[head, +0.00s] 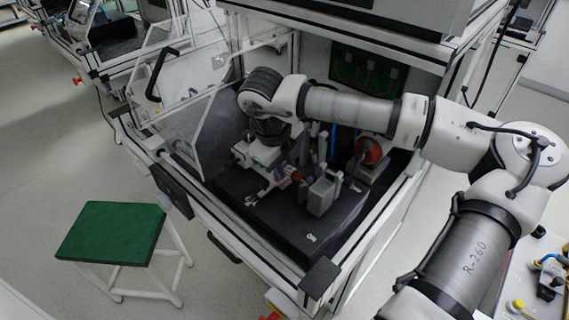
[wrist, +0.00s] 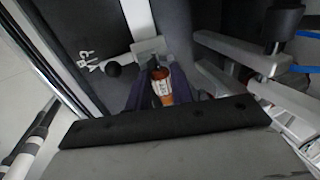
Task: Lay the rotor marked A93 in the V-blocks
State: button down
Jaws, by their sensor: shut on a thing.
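My gripper (wrist: 160,90) is shut on a rotor (wrist: 162,88) with an orange-copper body, seen between the dark fingers in the wrist view. A pale label is on the rotor, but its marking is too small to read. In the head view the rotor (head: 297,176) is a small orange spot beside my gripper (head: 289,173), low over the dark bench floor. A light grey block (wrist: 150,48) lies just beyond the rotor's far end; I cannot tell whether it is a V-block or whether they touch. The V-blocks cannot be told apart clearly.
A grey upright block (head: 322,194) stands right of my gripper, and a red round part (head: 369,151) sits farther right. Grey bars (wrist: 245,55) are close on the right in the wrist view. The dark bench floor (head: 285,222) is mostly clear in front. A clear guard (head: 205,125) stands at left.

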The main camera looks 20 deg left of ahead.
jog(key=shift+f+b, duration=0.15)
jog(key=shift+b, duration=0.2)
dwell(0.4)
jog(key=c, duration=1.1)
grip_release()
jog(key=shift+c, duration=0.2)
jog(key=b+v, duration=0.2)
jog(key=v, duration=1.2)
